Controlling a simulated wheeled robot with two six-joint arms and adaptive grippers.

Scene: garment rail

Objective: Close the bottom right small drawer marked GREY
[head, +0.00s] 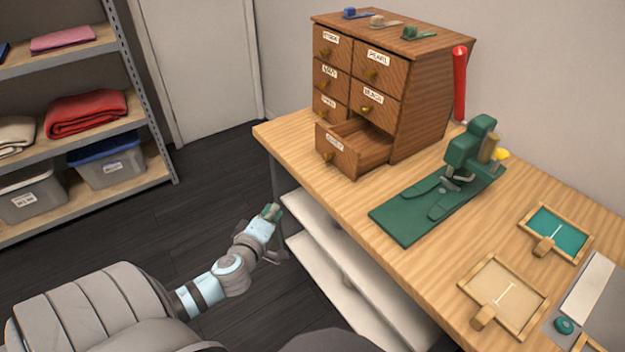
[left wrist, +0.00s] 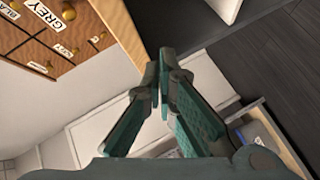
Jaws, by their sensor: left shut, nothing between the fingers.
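The GREY drawer (head: 337,153) is the bottom right small drawer of the wooden cabinet (head: 425,120). It stands pulled out over the tabletop, with its empty-looking inside showing. Its label and brass knob face the front left. In the left wrist view the GREY label and drawer front (left wrist: 48,22) show tilted at the upper left. My left gripper (head: 272,212) is shut and empty, off the table's left edge and well apart from the drawer. Its closed fingers also show in the left wrist view (left wrist: 161,75). My right gripper is not in view.
The other cabinet drawers look shut. A green press (head: 470,150) on a green base stands right of the cabinet on the wooden table (head: 330,205). White shelves (head: 320,255) sit below the tabletop near my left gripper. A storage rack (head: 150,130) stands at left.

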